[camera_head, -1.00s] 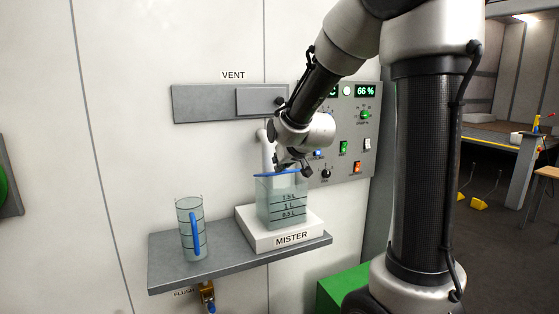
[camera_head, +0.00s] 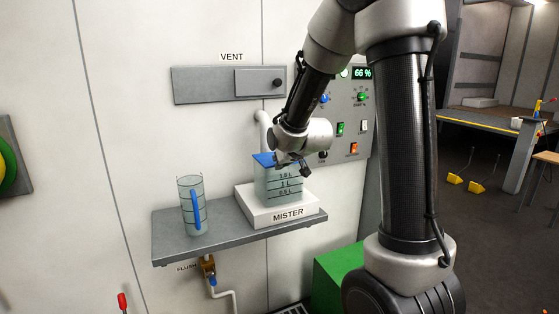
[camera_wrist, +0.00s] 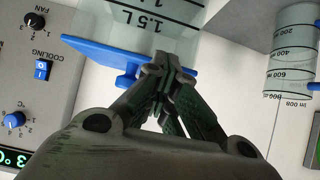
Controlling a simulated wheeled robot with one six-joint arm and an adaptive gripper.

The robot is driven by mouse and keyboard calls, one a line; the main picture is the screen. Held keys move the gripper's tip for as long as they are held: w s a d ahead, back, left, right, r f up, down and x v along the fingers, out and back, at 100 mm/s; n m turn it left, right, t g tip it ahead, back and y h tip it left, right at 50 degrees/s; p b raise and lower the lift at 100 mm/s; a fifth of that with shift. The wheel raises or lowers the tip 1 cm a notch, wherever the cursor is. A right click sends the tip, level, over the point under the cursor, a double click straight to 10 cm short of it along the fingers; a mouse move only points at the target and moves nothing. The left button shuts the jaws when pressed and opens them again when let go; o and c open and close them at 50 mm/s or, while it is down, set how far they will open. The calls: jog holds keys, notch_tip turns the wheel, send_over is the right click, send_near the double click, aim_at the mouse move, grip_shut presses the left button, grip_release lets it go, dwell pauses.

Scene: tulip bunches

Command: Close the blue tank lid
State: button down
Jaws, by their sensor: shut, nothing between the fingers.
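The clear tank (camera_head: 279,186) stands on the white mister base. Its blue lid (camera_head: 264,159) lies across the top of the tank, looking about flat. In the wrist view the lid (camera_wrist: 90,52) shows edge-on against the upside-down tank (camera_wrist: 150,18), with a blue tab (camera_wrist: 126,80) sticking out from it. My gripper (camera_head: 294,166) is at the top of the tank, its fingers shut and empty. In the wrist view the fingertips (camera_wrist: 160,62) overlap the lid's edge; whether they touch it I cannot tell. My gripper hides part of the lid in the head view.
A measuring jug (camera_head: 191,207) with a blue handle stands left of the tank on the grey shelf (camera_head: 172,240). The white mister base (camera_head: 262,211) is under the tank. A control panel (camera_head: 357,120) is on the wall close behind my arm. A white pipe (camera_head: 262,120) rises behind the tank.

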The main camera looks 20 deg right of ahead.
jog(key=shift+s+f, duration=0.15)
jog(key=v, duration=1.2)
jog(key=s+a+f+g, duration=0.1)
jog(key=s+f+g, duration=0.45)
jog(key=s, duration=0.45)
jog(key=s+r, duration=0.2)
jog(key=s, duration=0.5)
jog(key=s+d+r+g, duration=0.1)
jog(key=s+r, duration=0.2)
jog(key=s, duration=0.4)
jog(key=shift+s, duration=0.3)
jog(key=shift+d+r+g, duration=0.1)
jog(key=shift+g, duration=0.15)
